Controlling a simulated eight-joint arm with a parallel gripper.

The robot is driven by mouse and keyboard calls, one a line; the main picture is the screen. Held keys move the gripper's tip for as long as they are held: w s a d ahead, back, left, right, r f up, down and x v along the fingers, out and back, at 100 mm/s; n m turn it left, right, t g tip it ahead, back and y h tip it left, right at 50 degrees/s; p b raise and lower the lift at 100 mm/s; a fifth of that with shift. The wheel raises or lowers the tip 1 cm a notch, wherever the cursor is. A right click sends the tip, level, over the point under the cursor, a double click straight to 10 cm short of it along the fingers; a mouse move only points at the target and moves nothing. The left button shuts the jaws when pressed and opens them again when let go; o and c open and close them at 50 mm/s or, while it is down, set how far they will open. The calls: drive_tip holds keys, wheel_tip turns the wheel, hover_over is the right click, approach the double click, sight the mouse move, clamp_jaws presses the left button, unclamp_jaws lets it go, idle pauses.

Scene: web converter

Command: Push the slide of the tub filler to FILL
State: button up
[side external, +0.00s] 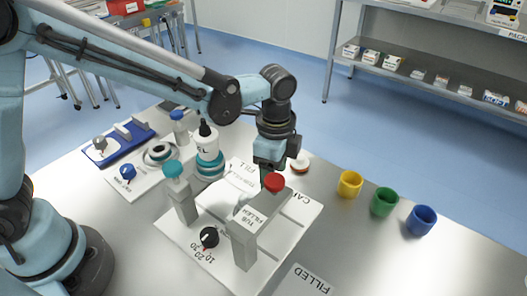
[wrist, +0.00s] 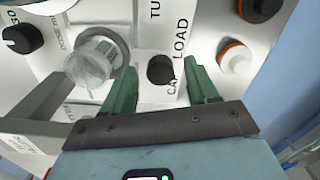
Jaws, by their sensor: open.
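The tub filler (side external: 183,238) is a white base with grey uprights, a red-topped post and a black dial (side external: 209,237). In the wrist view, my gripper (wrist: 162,72) has its two green fingers apart, on either side of a small black knob (wrist: 160,70) beside the word LOAD. I cannot tell whether they touch it; it may be the slide's knob. A clear tub (wrist: 92,62) sits in a grey ring to its left. In the side view, my gripper (side external: 268,176) is low behind the red knob (side external: 273,182), which hides its fingertips.
A white cap with an orange ring (wrist: 236,57) lies right of the fingers. A teal-topped post (side external: 174,172) and a white bottle (side external: 206,140) stand to the left.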

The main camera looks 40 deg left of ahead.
drive_tip(key=shift+f, duration=0.1)
clamp_jaws()
idle(0.3)
drive_tip(key=shift+a, duration=0.1)
drive_tip(key=a, duration=1)
drive_tip(key=shift+a, duration=0.2)
unclamp_jaws()
drive_tip(key=shift+d, duration=0.15)
drive_tip(key=shift+d, duration=0.1)
